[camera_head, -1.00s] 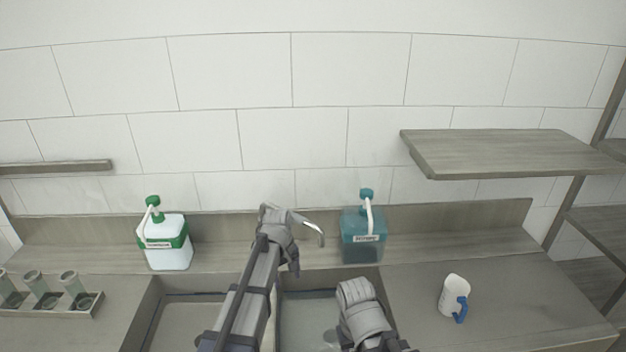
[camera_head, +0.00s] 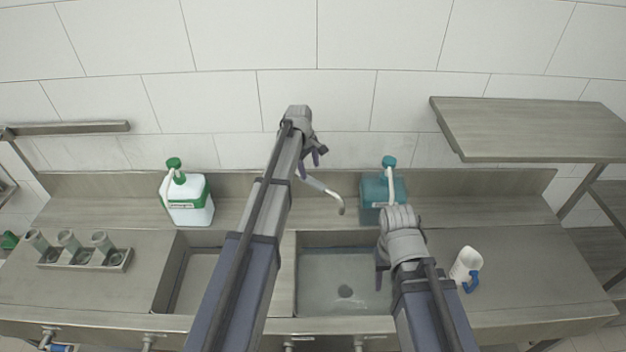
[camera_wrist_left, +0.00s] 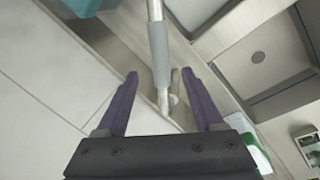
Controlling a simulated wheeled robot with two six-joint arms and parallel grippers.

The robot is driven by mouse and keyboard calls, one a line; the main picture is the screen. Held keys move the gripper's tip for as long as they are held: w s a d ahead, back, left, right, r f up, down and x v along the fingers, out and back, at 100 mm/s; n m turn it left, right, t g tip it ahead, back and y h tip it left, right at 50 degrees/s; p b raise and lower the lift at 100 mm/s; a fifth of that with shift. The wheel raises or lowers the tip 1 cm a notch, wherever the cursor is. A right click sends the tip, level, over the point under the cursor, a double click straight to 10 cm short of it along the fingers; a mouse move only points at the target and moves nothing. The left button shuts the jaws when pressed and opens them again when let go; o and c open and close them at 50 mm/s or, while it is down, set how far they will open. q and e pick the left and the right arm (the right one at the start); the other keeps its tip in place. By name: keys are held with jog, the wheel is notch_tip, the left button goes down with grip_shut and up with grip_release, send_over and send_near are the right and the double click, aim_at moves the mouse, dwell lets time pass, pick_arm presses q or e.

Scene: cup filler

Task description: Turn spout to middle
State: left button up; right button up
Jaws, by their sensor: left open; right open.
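The spout (camera_head: 325,192) is a thin metal tube with a grey sleeve, standing behind the sinks. In the head view it points right and toward me, its tip over the right basin. In the left wrist view the spout (camera_wrist_left: 158,58) runs between the two open fingers. My left gripper (camera_wrist_left: 165,88) is open around it, and I cannot tell whether a finger touches it. In the head view my left gripper (camera_head: 312,160) is at the spout's base, partly hidden by its own arm. My right gripper (camera_head: 384,262) is over the right basin, open and apart from the spout.
A green-capped white dispenser (camera_head: 188,203) stands left of the spout, a teal dispenser (camera_head: 374,192) right of it. A cup rack (camera_head: 86,259) is on the left. The left basin (camera_head: 190,279) is empty.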

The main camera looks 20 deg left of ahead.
aim_at(312, 180)
pick_arm(q)
jog(key=f+b, duration=0.4)
jog(key=w+f+b, duration=0.1)
jog(key=f+b, duration=0.1)
jog(key=f, duration=0.1)
jog(key=shift+w+d, duration=0.1)
jog(key=shift+d, duration=0.2)
grip_shut()
dwell(1.2)
